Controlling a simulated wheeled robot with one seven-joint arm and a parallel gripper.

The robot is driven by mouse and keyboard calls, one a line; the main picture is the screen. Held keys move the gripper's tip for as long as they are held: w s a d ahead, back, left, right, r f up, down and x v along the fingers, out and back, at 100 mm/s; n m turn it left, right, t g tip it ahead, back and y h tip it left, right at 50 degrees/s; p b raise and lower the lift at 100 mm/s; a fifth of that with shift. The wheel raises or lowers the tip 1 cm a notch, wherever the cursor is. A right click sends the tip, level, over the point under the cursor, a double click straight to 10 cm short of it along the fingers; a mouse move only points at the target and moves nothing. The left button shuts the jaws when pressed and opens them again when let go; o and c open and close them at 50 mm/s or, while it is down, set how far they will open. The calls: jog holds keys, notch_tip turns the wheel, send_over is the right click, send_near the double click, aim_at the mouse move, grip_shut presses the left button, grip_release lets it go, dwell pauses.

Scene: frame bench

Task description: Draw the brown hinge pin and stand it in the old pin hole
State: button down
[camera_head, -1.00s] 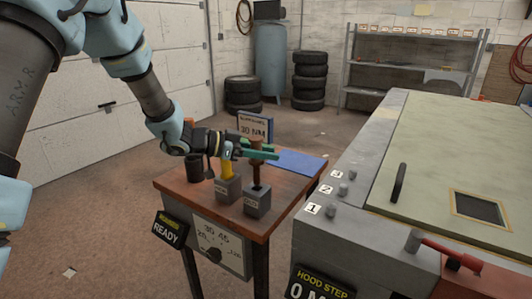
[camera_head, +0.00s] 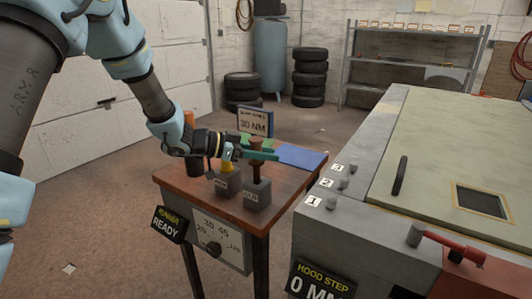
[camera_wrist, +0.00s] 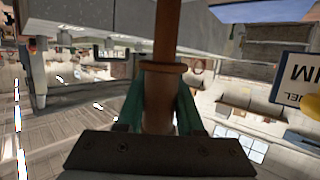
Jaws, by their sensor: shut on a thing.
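The brown hinge pin (camera_head: 257,168) is upright over the right grey block (camera_head: 257,195) on the small bench. My gripper (camera_head: 258,153), with teal fingers, is shut on the pin near its top. In the wrist view the pin (camera_wrist: 166,35) shows a collar just beyond the fingers (camera_wrist: 158,105). The pin's lower end meets the top of the right block in the head view; I cannot tell how deep it sits. The small block labels are hard to read.
The wooden bench (camera_head: 205,206) carries a dark cup (camera_head: 193,164), a blue mat (camera_head: 302,157) and a sign (camera_head: 255,122) behind my gripper. A grey car-like frame (camera_head: 340,212) with a red-handled lever (camera_head: 455,245) stands to the right. A gap of floor separates them.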

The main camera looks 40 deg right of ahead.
aim_at(265, 180)
jog(key=shift+f+b, duration=1.55)
jog(key=shift+f, duration=1.25)
jog(key=shift+c, duration=2.3)
grip_release()
jog(key=shift+a, duration=0.1)
jog(key=b+v, duration=0.2)
jog(key=v, duration=0.8)
jog(key=shift+w+a, duration=0.15)
jog(key=shift+a, duration=0.1)
jog(key=shift+a, duration=0.1)
